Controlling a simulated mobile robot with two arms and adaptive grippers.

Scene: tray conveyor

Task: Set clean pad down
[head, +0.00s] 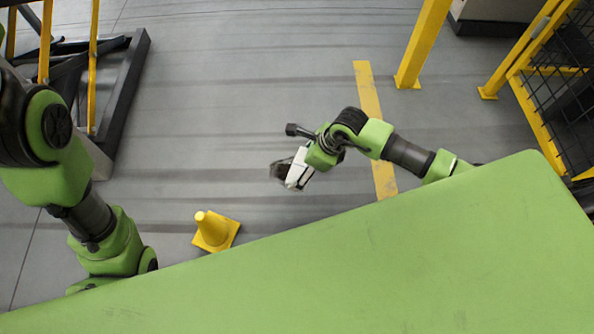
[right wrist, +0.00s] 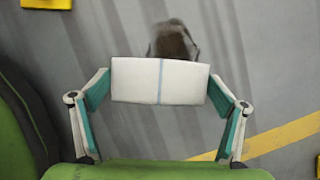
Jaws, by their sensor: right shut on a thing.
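The clean pad (right wrist: 160,81) is a white block with a thin blue line down its middle. My right gripper (right wrist: 158,88) is shut on it, with a teal-lined finger at each end of the pad. In the head view the pad (head: 299,169) shows as a small white shape at the tip of my right arm, over the grey floor. My right gripper (head: 305,163) is partly hidden there. My left arm comes in at the left, but its gripper is not in view.
A dark brownish thing (right wrist: 173,40) shows just beyond the pad; I cannot tell what it is. A yellow cone (head: 213,229) stands on the floor. Yellow posts (head: 422,45) and a mesh guard (head: 560,90) are at the right. A dark frame (head: 125,95) is at the left.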

